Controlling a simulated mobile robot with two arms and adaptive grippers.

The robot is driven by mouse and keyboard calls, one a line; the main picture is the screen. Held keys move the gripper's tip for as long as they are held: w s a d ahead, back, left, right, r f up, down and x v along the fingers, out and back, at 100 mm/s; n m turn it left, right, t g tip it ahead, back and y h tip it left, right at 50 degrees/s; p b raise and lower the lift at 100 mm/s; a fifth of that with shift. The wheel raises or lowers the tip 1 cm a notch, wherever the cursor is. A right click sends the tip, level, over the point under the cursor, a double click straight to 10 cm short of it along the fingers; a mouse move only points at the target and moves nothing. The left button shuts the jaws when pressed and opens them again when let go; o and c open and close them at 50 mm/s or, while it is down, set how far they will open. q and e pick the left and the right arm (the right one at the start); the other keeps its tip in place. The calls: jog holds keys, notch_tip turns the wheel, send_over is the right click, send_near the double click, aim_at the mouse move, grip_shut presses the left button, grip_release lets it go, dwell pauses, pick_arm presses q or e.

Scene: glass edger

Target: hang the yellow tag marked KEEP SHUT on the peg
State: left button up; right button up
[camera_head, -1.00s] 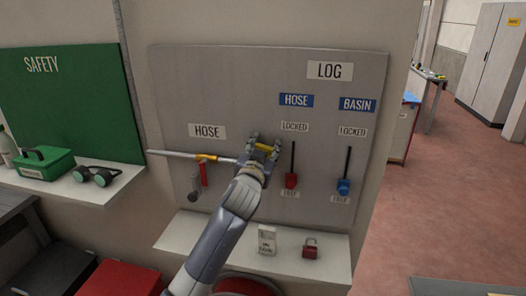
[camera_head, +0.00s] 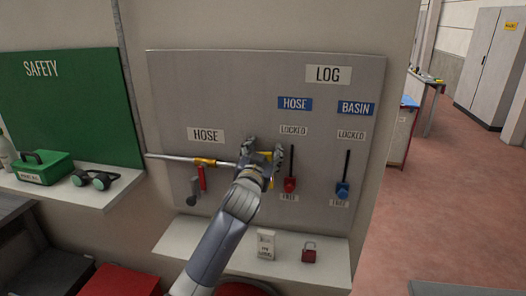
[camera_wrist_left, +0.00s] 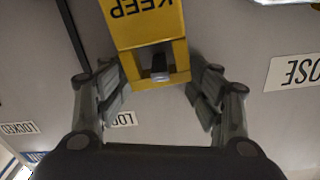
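The yellow tag (camera_wrist_left: 145,22) shows in the left wrist view with the word KEEP upside down in the picture. A dark peg with a pale end (camera_wrist_left: 160,68) shows inside the opening of the tag's frame. My left gripper (camera_wrist_left: 158,85) is open, with one finger on each side of the tag's frame; light contact cannot be ruled out. In the head view the left gripper (camera_head: 263,150) is at the grey board, and only bits of the yellow tag (camera_head: 271,183) show behind it. My right gripper is not in view.
On the grey board (camera_head: 230,80), a red-handled lever (camera_head: 290,184) is close right of my gripper, and a blue one (camera_head: 343,188) is farther right. A pipe with a yellow fitting (camera_head: 203,161) is left. The shelf below holds a white box (camera_head: 265,245) and red padlock (camera_head: 309,253).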

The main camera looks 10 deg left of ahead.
pick_arm(q)
jog(key=shift+w+f, duration=0.25)
jog(key=shift+f, duration=0.2)
jog(key=shift+s, duration=0.1)
